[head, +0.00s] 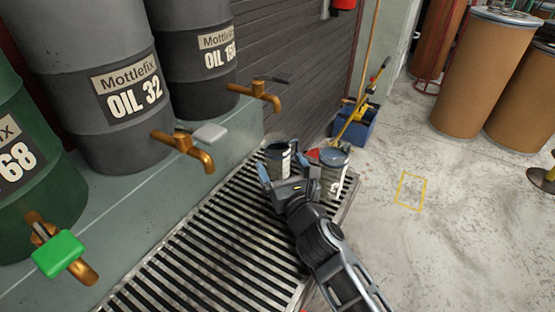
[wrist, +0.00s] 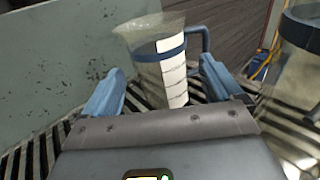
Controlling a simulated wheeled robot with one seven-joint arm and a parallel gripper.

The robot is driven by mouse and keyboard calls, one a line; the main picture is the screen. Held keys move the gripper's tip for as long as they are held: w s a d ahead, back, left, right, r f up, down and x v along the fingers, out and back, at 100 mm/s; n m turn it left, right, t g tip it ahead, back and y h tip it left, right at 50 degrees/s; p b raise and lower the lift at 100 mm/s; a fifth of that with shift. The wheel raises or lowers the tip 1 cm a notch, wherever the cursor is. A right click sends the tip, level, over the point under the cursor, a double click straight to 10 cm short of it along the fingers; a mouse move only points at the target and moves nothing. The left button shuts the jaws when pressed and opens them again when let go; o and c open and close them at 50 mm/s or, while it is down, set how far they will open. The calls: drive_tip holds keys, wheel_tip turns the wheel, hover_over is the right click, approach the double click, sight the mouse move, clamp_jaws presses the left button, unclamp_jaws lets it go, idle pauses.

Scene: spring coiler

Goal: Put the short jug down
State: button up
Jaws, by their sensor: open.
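The short jug (head: 279,155) stands upright on the slatted metal grate (head: 205,245). In the wrist view the short jug (wrist: 155,62) is a clear vessel with a blue band, a pale marked strip and a blue handle at its right. My gripper (head: 285,173) is open, with its blue fingers on either side of the jug's lower part. In the wrist view my gripper (wrist: 162,82) shows a gap beside the jug; the jug's base is partly hidden behind the gripper body.
A second, taller-looking jug (head: 333,172) stands close on the right, also in the wrist view (wrist: 295,75). Oil drums (head: 105,85) with brass taps (head: 185,150) stand at the left. A blue bucket (head: 355,125) is behind. The floor at right has free room.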

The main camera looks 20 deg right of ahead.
drive_tip(key=s, duration=0.5)
drive_tip(key=s+b, duration=0.1)
drive_tip(key=s, duration=0.2)
drive_tip(key=shift+s+a, duration=0.15)
drive_tip(key=shift+a, duration=0.15)
idle(1.1)
